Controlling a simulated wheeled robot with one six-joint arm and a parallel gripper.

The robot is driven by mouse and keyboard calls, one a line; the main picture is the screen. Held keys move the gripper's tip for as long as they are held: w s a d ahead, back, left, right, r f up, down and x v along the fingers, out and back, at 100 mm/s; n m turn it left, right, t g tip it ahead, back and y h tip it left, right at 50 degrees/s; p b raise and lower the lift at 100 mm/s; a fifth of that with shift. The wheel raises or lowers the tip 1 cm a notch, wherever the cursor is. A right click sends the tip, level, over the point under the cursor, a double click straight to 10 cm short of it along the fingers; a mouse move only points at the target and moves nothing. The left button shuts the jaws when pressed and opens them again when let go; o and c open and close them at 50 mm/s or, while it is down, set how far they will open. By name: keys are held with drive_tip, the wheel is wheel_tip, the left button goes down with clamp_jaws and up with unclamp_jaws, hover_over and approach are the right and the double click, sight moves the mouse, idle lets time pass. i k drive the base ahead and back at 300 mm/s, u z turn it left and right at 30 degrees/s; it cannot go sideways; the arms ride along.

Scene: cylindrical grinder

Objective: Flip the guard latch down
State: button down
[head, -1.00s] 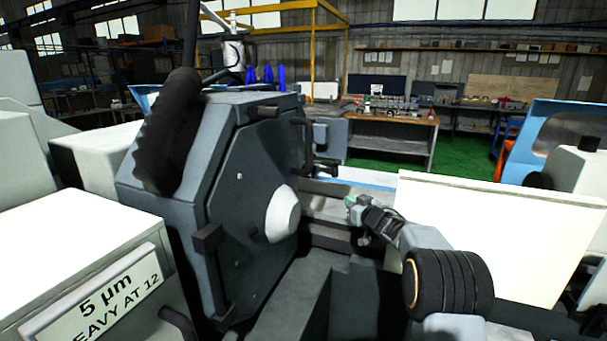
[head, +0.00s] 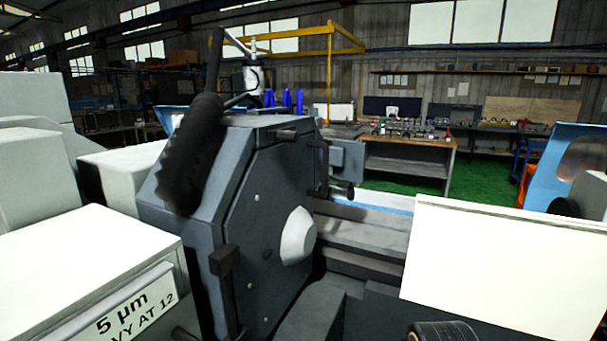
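The large grey octagonal wheel guard (head: 262,225) stands left of the middle, with a pale cone-shaped hub (head: 298,235) on its face. A dark block with a bar hanging down (head: 224,262) sits at the guard's lower left edge. A short dark peg (head: 284,135) sticks out near its top, and a dark handle-like bar (head: 318,160) is at its upper right edge. I cannot tell which of these dark fittings is the guard latch. My gripper is not in view; only a dark piece of my arm shows at the bottom edge.
A blank white panel (head: 505,265) stands at the right. A white box with a "5 µm" sign (head: 125,318) fills the lower left. A thick black ribbed hose (head: 190,150) rises beside the guard. A workbench (head: 405,160) stands behind on green floor.

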sight(288, 134)
drive_tip(key=z, duration=1.1)
drive_tip(key=i, duration=0.45)
drive_tip(key=u, duration=3.05)
